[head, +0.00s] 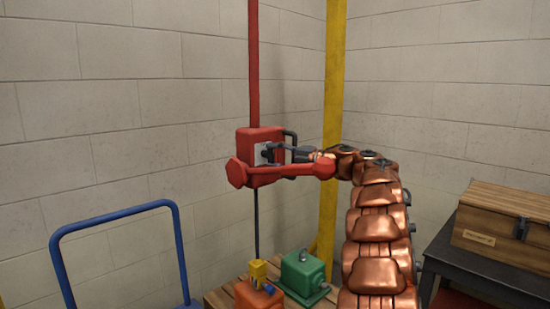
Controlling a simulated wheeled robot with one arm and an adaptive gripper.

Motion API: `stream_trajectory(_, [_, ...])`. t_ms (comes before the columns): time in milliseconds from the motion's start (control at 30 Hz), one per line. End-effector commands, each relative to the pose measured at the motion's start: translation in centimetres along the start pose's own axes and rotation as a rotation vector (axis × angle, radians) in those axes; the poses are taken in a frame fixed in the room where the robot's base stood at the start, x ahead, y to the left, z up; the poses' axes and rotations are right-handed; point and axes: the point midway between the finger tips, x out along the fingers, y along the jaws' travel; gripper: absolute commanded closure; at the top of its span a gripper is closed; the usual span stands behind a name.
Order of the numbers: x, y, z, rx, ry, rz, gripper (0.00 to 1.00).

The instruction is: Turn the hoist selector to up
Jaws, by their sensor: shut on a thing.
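The red hoist control box (246,139) hangs on a red vertical pole in the head view. It has a pale plate (259,153) on its front, where the dark hoist selector (267,154) sits. My gripper (277,153) reaches in from the right and is shut on the selector. The fingers partly cover it, so its exact setting cannot be read. A red bar with thick ends (282,171) crosses just below the gripper, in front of the box.
An orange motor (258,296) with a yellow top and a green motor (303,275) stand on a wooden pallet below. A blue tubular rail (117,218) is at left. A yellow post (333,90) stands behind my arm. A wooden chest (505,220) sits on a dark table at right.

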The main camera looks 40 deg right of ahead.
Motion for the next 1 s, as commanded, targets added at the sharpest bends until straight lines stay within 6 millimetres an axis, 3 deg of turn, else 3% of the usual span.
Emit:
stream_trajectory(400, [0.01,-0.11,-0.01,-0.007,0.000,-0.005,0.85])
stream_trajectory(433, [0.01,-0.12,-0.01,-0.007,0.000,-0.005,0.49])
stream_trajectory(533, [0.01,-0.10,0.00,-0.006,0.000,-0.005,0.40])
stream_trajectory(1000, [-0.71,0.02,0.06,-0.007,-0.002,-0.003,0.40])
